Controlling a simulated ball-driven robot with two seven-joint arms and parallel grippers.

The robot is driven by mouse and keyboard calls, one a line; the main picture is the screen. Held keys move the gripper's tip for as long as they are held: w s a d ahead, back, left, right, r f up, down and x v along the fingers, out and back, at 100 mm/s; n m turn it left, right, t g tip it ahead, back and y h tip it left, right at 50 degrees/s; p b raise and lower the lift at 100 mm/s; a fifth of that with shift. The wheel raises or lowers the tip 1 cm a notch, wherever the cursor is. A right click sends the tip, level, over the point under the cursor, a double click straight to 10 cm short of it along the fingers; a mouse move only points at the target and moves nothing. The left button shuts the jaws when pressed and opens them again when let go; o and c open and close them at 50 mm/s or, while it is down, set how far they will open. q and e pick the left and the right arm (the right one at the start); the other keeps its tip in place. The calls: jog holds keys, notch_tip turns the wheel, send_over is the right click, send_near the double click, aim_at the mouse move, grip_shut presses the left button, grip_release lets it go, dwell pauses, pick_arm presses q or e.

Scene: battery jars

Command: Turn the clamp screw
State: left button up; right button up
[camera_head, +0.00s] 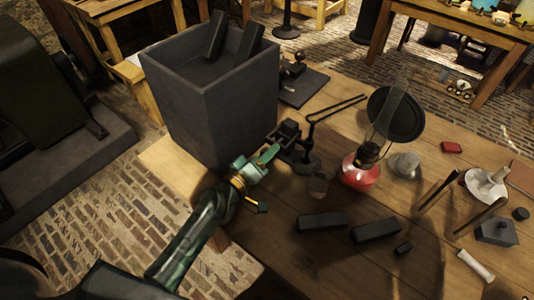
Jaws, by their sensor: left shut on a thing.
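My left gripper (266,158), green, reaches in from the lower left at the right foot of the large grey jar. It is shut at the left side of a small dark clamp (288,132) on the wooden table. The clamp screw is too small and dark to make out clearly; it appears to be between the fingertips, which hide it. A dark forked stand (311,125) rises just right of the clamp. My right gripper is not in view.
The tall grey jar (207,110) holds dark plates (215,36) close behind my gripper. A red-based lamp (360,172), dark blocks (322,221) and a white funnel-like piece (484,183) stand to the right. The table's left edge (165,165) is near my arm.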

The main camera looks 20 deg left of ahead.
pick_arm(q)
jog(key=n+b, duration=0.1)
jog(key=n, duration=0.1)
jog(key=shift+f+n, duration=0.1)
jog(key=shift+n, duration=0.2)
jog(key=n+b, duration=0.1)
jog(key=n, duration=0.2)
jog(key=shift+n, duration=0.3)
jog(key=n+b, duration=0.1)
jog(key=n, duration=0.3)
jog(key=shift+n, duration=0.3)
jog(key=n, duration=0.4)
jog(key=shift+n, duration=0.3)
jog(key=n, duration=0.4)
jog(key=shift+a+b, duration=0.1)
jog(key=shift+b, duration=0.3)
jog(key=n, duration=0.4)
jog(key=n+b, duration=0.1)
jog(key=n, duration=0.3)
jog(key=shift+n, duration=2.2)
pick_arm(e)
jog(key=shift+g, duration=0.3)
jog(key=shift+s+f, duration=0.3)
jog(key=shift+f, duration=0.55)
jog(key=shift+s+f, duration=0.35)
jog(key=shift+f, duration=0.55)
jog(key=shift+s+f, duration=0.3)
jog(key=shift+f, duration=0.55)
